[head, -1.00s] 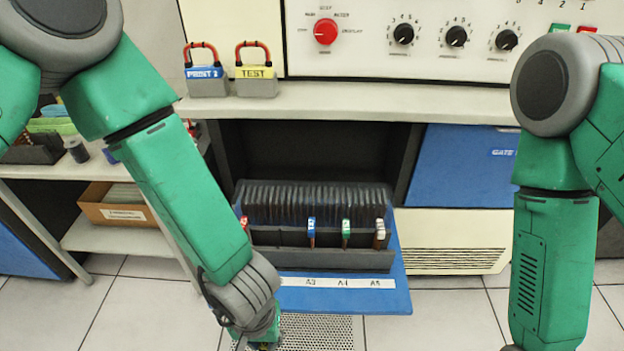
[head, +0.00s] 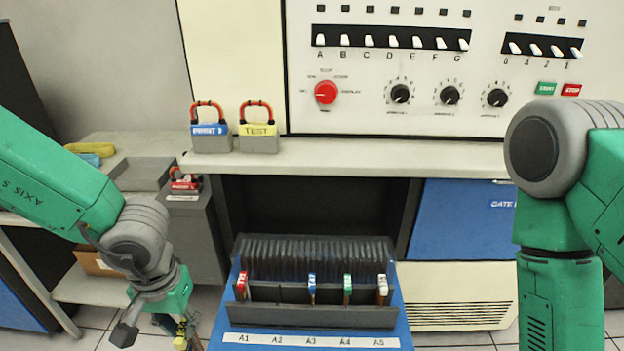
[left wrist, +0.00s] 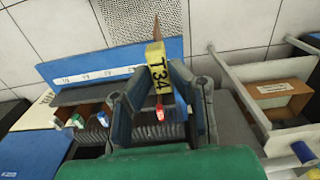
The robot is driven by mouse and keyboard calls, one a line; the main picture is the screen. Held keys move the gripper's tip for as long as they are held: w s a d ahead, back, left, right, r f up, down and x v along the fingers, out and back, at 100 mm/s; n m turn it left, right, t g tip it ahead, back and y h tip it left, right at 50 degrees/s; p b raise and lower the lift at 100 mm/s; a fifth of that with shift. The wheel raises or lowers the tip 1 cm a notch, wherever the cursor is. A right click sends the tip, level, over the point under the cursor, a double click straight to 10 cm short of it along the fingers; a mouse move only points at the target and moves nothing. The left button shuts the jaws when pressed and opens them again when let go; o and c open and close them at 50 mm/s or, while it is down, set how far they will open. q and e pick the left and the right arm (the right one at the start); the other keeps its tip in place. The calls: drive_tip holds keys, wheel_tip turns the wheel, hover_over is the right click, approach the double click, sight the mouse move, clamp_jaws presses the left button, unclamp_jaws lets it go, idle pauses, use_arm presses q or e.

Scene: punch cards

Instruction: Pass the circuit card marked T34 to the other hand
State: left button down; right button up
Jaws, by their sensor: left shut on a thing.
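In the head view my left gripper (head: 150,325) is low at the left, beside the card rack, and the yellow end of the card (head: 181,338) shows at the bottom edge. The rest of the card is partly hidden. My right arm (head: 560,290) hangs at the right, and its gripper is below the picture.
A card rack (head: 310,317) on a blue drawer front labelled A1 to A5 holds red, blue, green and white tagged cards; no tag shows above A2. A shelf with two padlocks (head: 258,140) runs above. A grey bin (head: 143,174) stands at the left.

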drive_tip(key=shift+c, duration=1)
drive_tip(key=w+a+r+m+t+y, duration=0.2)
drive_tip(key=w+a+r+m+t, duration=0.15)
drive_tip(key=w+a+m, duration=0.75)
drive_tip(key=w+a+r+m+t+y, duration=0.1)
drive_tip(key=w+a+r+m+t, duration=0.35)
drive_tip(key=a, duration=0.95)
drive_tip(key=w+a+r+m+t+h, duration=0.25)
drive_tip(key=w+a+r+m, duration=0.2)
drive_tip(key=r+m, duration=0.6)
drive_tip(key=w+a+r+m+t+h, duration=0.3)
drive_tip(key=w+r+m, duration=0.4)
drive_tip(key=m, duration=0.6)
use_arm(q)
drive_tip(key=w+d+r+m, duration=0.1)
drive_tip(key=w+d+r, duration=0.5)
drive_tip(key=w+d, duration=0.2)
drive_tip(key=w+d+r+m, duration=0.1)
drive_tip(key=w+d+r, duration=0.5)
drive_tip(key=w+d, duration=0.2)
drive_tip(key=shift+w+d, duration=0.2)
drive_tip(key=shift+d, duration=0.85)
use_arm(e)
drive_tip(key=a+x, duration=0.1)
drive_tip(key=x, duration=0.8)
drive_tip(key=shift+w+d+f+g, duration=0.15)
drive_tip(key=shift+w+f+g, duration=0.2)
drive_tip(key=shift+g, duration=0.1)
